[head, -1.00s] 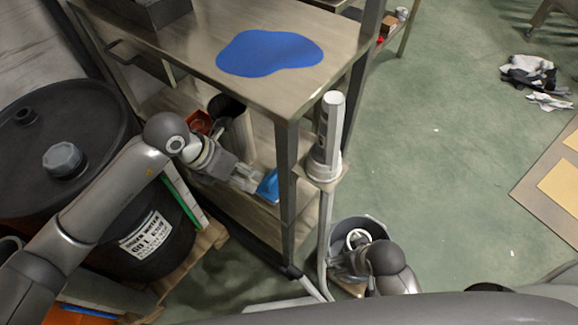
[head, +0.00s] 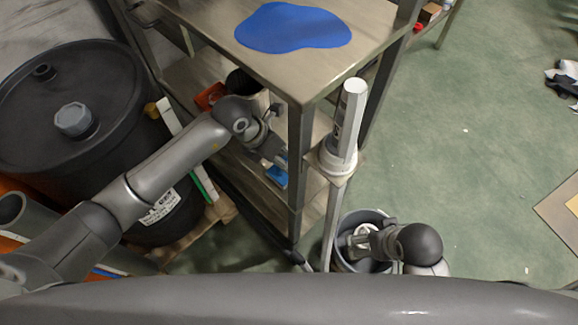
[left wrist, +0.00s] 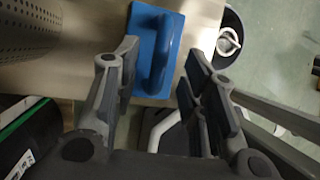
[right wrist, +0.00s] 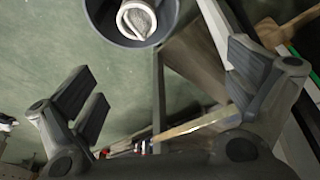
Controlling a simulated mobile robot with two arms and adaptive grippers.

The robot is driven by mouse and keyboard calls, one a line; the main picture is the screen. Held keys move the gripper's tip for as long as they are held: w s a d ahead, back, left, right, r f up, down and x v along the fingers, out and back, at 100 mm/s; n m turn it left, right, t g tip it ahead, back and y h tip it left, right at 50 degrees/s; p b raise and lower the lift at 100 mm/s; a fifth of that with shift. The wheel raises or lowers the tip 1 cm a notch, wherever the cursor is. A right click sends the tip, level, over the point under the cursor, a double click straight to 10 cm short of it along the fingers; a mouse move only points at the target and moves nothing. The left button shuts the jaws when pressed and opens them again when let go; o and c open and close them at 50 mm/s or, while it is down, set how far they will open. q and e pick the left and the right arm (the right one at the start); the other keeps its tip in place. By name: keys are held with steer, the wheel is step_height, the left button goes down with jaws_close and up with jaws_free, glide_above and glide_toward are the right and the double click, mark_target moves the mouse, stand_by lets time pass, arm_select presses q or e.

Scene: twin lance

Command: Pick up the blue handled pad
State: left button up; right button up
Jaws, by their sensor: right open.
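The blue handled pad (head: 277,176) lies on the lower shelf of the metal workbench, partly hidden by my left gripper (head: 268,150) in the head view. In the left wrist view the pad (left wrist: 150,50) shows its flat blue base and raised bar handle. My left gripper (left wrist: 161,62) is open and empty there, its fingers spread toward the pad with the handle between them in the picture; I cannot tell the remaining distance. My right gripper (right wrist: 168,85) is open and empty, near a grey bucket (right wrist: 172,22) away from the pad.
The bench top (head: 215,15) with a blue patch (head: 292,27) overhangs the shelf. A bench leg (head: 299,165) stands just right of the pad. A black drum (head: 65,110) stands at left. A white-topped post (head: 347,115) rises beside the bench. Green floor at right is mostly clear.

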arm_select(q)
steer(key=shift+x, duration=1)
jaws_close()
